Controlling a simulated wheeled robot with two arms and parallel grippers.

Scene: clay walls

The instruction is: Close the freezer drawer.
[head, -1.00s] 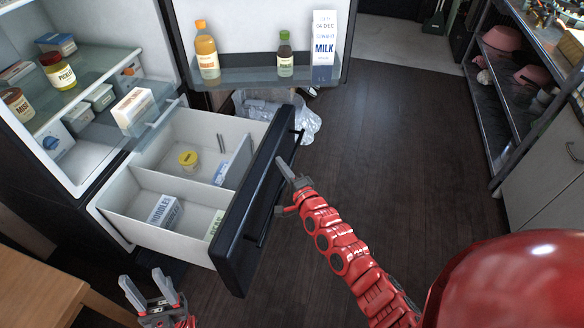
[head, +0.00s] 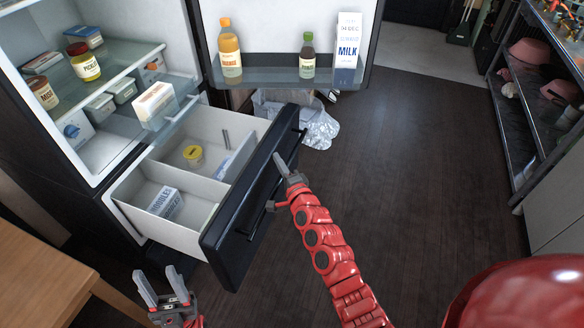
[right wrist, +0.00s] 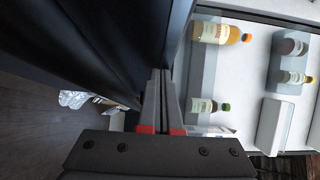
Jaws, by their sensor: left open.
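The freezer drawer (head: 222,245) is pulled out below the fridge shelves. It has a dark front with a long bar handle (head: 270,185) and a white, divided inside. A yellow-lidded tub (head: 193,155) and a noodles box (head: 165,202) are in it. My right gripper (head: 280,163) is shut, its tips at the drawer front beside the handle; whether they touch is unclear. In the right wrist view the fingers (right wrist: 159,95) lie together with nothing seen between them, beside a dark surface. My left gripper (head: 162,287) is open and empty, left of and nearer than the drawer.
The open fridge door (head: 290,75) with bottles and milk stands behind the drawer. A clear plastic bag (head: 310,125) lies on the floor beneath it. A wooden table (head: 40,270) is at lower left, and a shelf rack (head: 510,130) at right. The floor between is free.

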